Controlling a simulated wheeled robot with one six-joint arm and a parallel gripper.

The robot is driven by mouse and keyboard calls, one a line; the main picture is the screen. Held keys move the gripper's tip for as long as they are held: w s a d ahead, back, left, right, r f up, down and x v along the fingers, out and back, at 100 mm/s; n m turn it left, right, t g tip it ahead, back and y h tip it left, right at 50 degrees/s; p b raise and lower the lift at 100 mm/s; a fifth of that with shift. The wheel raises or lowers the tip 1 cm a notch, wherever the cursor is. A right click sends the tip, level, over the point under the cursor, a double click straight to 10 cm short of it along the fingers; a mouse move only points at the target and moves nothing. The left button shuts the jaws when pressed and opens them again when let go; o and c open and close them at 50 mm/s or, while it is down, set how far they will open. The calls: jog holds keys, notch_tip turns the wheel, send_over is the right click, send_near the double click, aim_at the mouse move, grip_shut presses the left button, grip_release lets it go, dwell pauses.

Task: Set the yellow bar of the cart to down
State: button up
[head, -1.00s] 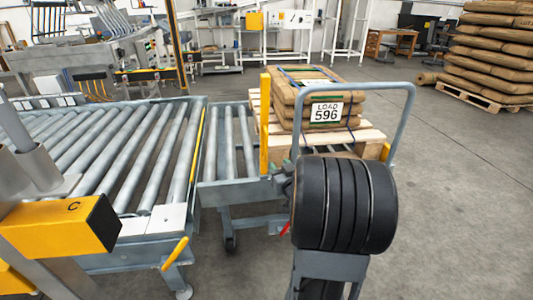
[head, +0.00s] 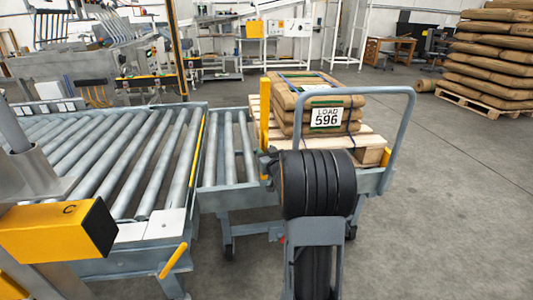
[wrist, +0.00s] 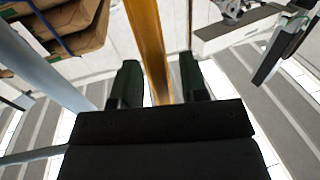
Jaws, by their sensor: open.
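The cart's yellow bar (head: 264,112) stands upright at the left side of the cart (head: 378,180), beside the loaded pallet, in the head view. In the wrist view the yellow bar (wrist: 148,45) runs down from the top edge to between the two dark fingers. My gripper (wrist: 160,84) is open, with a finger on each side of the bar and a visible gap at least on the right. The bar's lower end is hidden behind the gripper body. In the head view my black arm link covers part of the cart's front, and the fingers are hard to make out.
Brown sacks (head: 342,98) labelled LOAD 596 lie on a wooden pallet (head: 370,142) on the cart. The cart's grey handle (head: 407,120) rises at the right. A roller conveyor (head: 150,160) adjoins the cart at the left. Open floor (head: 460,200) lies to the right.

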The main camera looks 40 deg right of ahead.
grip_shut()
dwell(0.3)
jog(key=shift+r, duration=0.1)
